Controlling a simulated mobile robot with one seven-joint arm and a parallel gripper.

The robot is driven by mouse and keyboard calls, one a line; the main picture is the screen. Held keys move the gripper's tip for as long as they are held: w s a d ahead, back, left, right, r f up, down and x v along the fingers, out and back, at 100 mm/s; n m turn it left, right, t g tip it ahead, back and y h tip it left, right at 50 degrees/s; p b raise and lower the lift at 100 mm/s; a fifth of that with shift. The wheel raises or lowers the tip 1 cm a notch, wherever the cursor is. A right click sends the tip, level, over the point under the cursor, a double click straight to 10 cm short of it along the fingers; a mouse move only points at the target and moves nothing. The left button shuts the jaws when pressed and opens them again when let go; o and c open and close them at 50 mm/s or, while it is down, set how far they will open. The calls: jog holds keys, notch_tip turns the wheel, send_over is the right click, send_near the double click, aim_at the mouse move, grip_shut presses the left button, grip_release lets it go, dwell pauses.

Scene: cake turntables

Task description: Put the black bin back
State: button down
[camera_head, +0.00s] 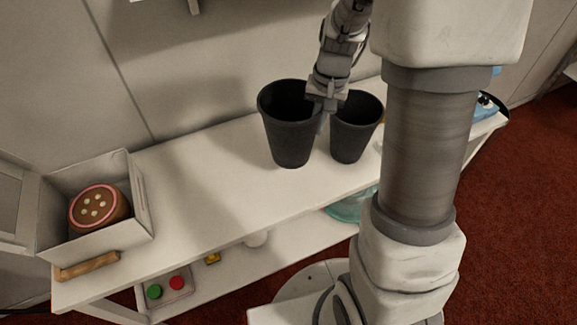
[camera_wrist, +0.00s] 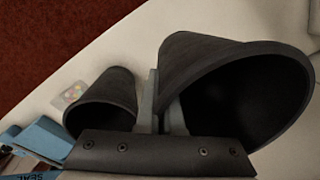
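Two black bins stand side by side over the white table in the head view. My gripper (camera_head: 321,112) reaches down at the right rim of the left, larger-looking bin (camera_head: 290,140), beside the right bin (camera_head: 350,143). In the wrist view, my gripper's fingers (camera_wrist: 163,108) are close together with the near bin's wall (camera_wrist: 190,62) between them, one finger inside its mouth and one outside. The other bin (camera_wrist: 108,96) is apart from the fingers, to the left. Whether the held bin's base touches the table is unclear.
The white table (camera_head: 200,195) has free room left of the bins. A grey open box (camera_head: 132,205) with a round pink-rimmed brown cake (camera_head: 98,208) stands at the left end. A wooden piece (camera_head: 88,266) lies before it. A blue item (camera_head: 486,108) is at the right end.

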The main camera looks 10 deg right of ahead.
notch_tip(320, 180, down, 10)
jog(key=b, duration=0.1)
dwell(0.4)
jog(key=shift+f, duration=0.1)
jog(key=c, duration=1.5)
grip_release()
jog(key=shift+f+b, duration=0.1)
jog(key=shift+b, duration=0.25)
jog(key=o, duration=0.4)
jog(key=shift+r, duration=0.2)
